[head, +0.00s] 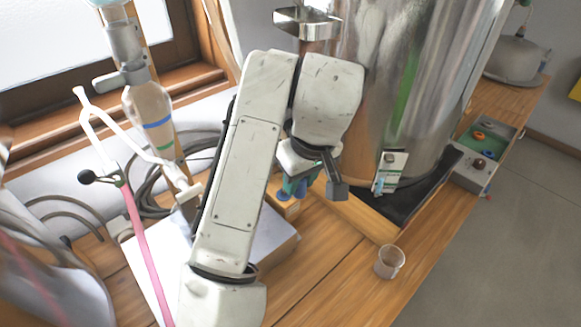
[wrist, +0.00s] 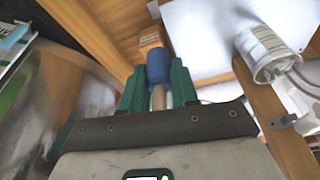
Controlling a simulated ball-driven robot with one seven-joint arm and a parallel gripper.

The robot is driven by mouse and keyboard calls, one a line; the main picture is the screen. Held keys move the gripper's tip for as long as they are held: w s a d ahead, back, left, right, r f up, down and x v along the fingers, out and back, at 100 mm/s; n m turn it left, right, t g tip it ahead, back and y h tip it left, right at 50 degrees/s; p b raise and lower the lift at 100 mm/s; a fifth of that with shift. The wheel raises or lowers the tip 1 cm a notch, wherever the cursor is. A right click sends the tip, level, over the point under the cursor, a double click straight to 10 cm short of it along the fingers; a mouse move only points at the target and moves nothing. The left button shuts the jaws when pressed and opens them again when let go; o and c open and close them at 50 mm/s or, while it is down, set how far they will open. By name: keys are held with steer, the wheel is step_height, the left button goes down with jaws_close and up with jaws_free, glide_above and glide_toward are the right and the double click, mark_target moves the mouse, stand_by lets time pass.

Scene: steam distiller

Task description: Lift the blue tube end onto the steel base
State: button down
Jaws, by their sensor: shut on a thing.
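My gripper (wrist: 157,82) has green fingers shut on the blue tube end (wrist: 158,66) in the wrist view. A tan tube or rod runs from the blue piece back between the fingers. In the head view my gripper (head: 293,188) points down beside the large steel vessel, with a bit of the blue tube end (head: 283,196) at its fingertips. The pale steel base (head: 268,243) lies left of and below the gripper, partly hidden by my arm. A pale flat surface, probably this base, shows in the wrist view (wrist: 205,35). Contact between tube end and base cannot be told.
The steel vessel (head: 400,90) stands right of the gripper on a dark tray with a wooden edge. A small cup (head: 390,262) stands on the bench. A glass stand with a pink tube (head: 145,255) and coiled grey hoses (head: 150,185) are at left. A control box (head: 482,155) is far right.

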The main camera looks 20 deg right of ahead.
steer(key=s+r+p, duration=0.4)
steer(key=shift+r+p, duration=0.35)
steer(key=shift+r, duration=0.05)
stand_by(0.4)
steer(key=shift+a, duration=0.1)
